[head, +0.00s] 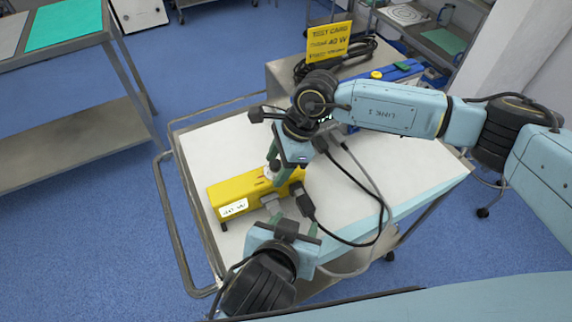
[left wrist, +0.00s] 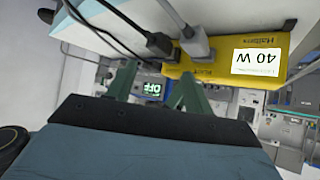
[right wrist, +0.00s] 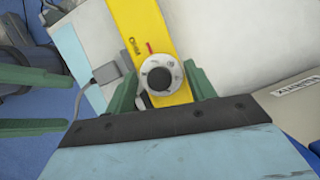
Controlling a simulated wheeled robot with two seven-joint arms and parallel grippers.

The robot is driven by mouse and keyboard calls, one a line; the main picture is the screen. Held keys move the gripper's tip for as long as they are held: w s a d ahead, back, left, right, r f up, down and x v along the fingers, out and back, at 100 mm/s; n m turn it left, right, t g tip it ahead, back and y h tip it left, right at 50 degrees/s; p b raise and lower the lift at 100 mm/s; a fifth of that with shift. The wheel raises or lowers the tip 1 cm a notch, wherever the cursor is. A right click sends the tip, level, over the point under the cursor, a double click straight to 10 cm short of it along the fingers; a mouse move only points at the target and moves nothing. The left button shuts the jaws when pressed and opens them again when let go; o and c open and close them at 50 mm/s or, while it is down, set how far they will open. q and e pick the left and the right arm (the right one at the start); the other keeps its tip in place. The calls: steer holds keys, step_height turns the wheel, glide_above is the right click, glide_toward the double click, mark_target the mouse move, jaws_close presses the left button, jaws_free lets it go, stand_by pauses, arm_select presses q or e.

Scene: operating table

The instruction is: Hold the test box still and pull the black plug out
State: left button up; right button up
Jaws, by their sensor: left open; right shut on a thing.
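The yellow test box (head: 234,192) lies on the white cart top, its 40 W label also showing in the left wrist view (left wrist: 240,58). My right gripper (head: 284,176) is shut across the box, one finger on each side; a round grey dial (right wrist: 160,77) sits between them in the right wrist view. The black plug (head: 305,204) is in the box's near side, beside a grey plug (head: 271,203); in the left wrist view the black plug (left wrist: 161,45) is ahead of the fingers. My left gripper (head: 288,222) is open, empty and just short of the plugs.
Black and grey cables (head: 368,238) loop from the plugs over the cart top (head: 400,180). A metal cart rail (head: 170,225) runs along the left. A yellow card (head: 329,42) stands behind by a coiled black cable. The cart top right of the box is mostly clear.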

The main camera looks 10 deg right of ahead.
arm_select(q)
steer(key=w+d+r+n+g+h, duration=0.15)
steer(key=d+g, duration=0.25)
steer(key=d, duration=0.5)
step_height(320, 180, up, 4)
steer(key=r+n+g+y, duration=0.1)
steer(key=n+g+y, duration=0.4)
steer(key=n+y, duration=0.15)
glide_above(312, 216)
steer(key=shift+n, duration=0.4)
step_height(312, 216, down, 12)
steer(key=shift+f, duration=0.15)
jaws_close()
